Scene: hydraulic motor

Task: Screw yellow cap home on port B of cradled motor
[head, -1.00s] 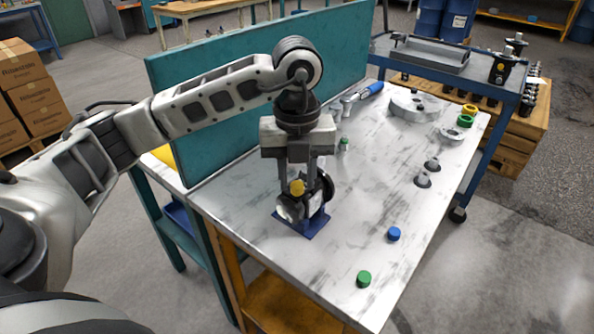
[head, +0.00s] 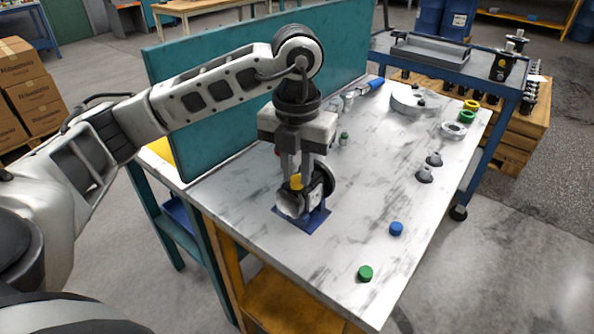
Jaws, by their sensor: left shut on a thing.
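The dark and silver motor (head: 291,205) sits in a blue cradle (head: 317,221) near the left side of the marble-like bench. The yellow cap (head: 296,181) is at the top of the motor, between the fingers of my left gripper (head: 296,179). The gripper points straight down and is shut on the cap. The fingers and the cap hide the port under it, so I cannot tell how far the cap is seated. My right gripper is not in view.
A blue cap (head: 396,229) and a green cap (head: 365,273) stand on the bench's near right. Grey fittings (head: 425,174), a grey flange (head: 414,102) and a blue-handled tool (head: 370,86) lie farther back. A teal panel (head: 215,120) stands along the left edge.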

